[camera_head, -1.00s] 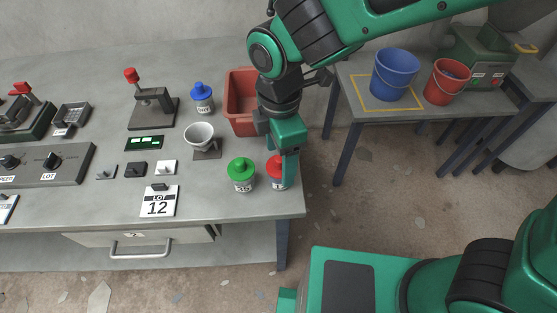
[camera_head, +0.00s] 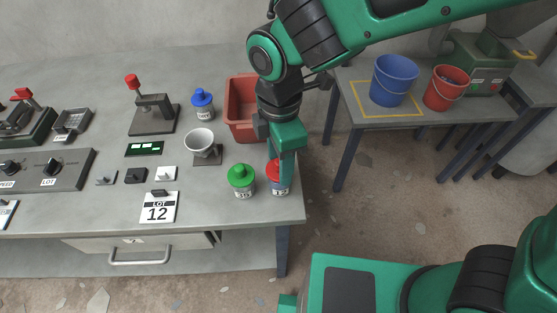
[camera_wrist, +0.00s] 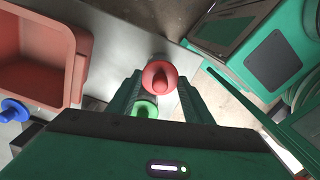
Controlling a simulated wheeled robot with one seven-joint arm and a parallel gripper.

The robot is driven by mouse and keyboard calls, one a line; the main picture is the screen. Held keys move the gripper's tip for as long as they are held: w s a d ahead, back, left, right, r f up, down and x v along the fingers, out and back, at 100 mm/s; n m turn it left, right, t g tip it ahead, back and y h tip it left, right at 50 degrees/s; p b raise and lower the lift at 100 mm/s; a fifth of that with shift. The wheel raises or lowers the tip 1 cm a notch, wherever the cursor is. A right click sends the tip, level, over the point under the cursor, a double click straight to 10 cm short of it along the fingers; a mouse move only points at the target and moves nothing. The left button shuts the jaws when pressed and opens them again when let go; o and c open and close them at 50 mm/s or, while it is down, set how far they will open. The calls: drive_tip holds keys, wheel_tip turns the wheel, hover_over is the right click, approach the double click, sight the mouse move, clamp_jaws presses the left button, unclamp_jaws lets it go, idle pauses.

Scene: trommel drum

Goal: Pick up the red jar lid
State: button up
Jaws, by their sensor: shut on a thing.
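The red jar lid (camera_head: 273,178) sits on a small labelled jar (camera_head: 281,191) near the right front corner of the table. In the wrist view the round red lid (camera_wrist: 160,80), with its raised knob, lies between the ends of my two green fingers. My gripper (camera_head: 280,172) points down at the jar and is shut on the lid. In the head view my fingers hide part of the lid. I see no clear gap between lid and jar.
A green-lidded jar (camera_head: 241,180) stands close on the left. A red bin (camera_head: 240,112) is behind my gripper, with a blue-lidded jar (camera_head: 202,104) left of it. A white cup (camera_head: 200,142) stands mid-table. The table's right edge is near.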

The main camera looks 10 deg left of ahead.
wheel_tip(320, 180, up, 3)
drive_tip(key=shift+r, duration=0.1)
drive_tip(key=s+a+r, duration=0.6)
drive_tip(key=s+r, duration=0.3)
drive_tip(key=shift+s+a+r, duration=0.25)
drive_tip(key=shift+s+r, duration=0.1)
idle(0.4)
drive_tip(key=shift+r, duration=0.15)
drive_tip(key=shift+r, duration=1.35)
drive_tip(key=shift+w, duration=0.1)
